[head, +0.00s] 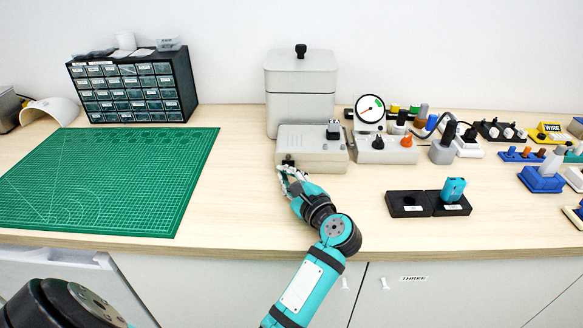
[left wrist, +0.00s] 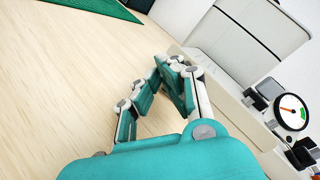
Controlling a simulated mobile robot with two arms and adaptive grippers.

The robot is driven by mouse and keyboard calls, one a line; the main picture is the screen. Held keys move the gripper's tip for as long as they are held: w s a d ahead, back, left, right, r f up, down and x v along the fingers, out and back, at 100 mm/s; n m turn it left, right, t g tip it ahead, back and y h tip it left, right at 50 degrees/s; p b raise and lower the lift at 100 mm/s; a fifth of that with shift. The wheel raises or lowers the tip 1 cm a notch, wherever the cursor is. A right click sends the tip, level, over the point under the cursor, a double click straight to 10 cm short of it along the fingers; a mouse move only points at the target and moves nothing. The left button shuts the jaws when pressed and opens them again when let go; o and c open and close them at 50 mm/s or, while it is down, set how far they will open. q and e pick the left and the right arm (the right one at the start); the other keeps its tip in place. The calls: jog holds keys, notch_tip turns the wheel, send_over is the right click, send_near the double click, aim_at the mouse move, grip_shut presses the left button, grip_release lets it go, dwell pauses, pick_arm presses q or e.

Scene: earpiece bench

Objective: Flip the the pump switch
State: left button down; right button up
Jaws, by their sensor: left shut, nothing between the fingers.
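A light grey box (head: 325,158) stands in front of a taller grey lidded container at the back middle of the bench. It has a black block (head: 333,130) on its top right and a small dark part (head: 288,158) at its front left. I cannot tell for certain which part is the pump switch. My left gripper (head: 285,173), teal, is at the box's front left corner with its fingers together and empty. The box also shows in the left wrist view (left wrist: 235,115), beyond the fingers (left wrist: 165,68). Whether they touch it is unclear. My right gripper is out of view.
A round gauge (head: 369,109) stands right of the box, by an orange knob (head: 406,141). A green cutting mat (head: 110,180) lies left. Black blocks (head: 408,204), one bearing a teal piece (head: 453,190), sit at right front. Coloured parts crowd the right side.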

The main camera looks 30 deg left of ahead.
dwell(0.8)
pick_arm(q)
jog(key=shift+w+a+b, duration=0.15)
jog(key=shift+w+b, duration=0.15)
jog(key=shift+b, duration=0.25)
jog(key=shift+w, duration=0.1)
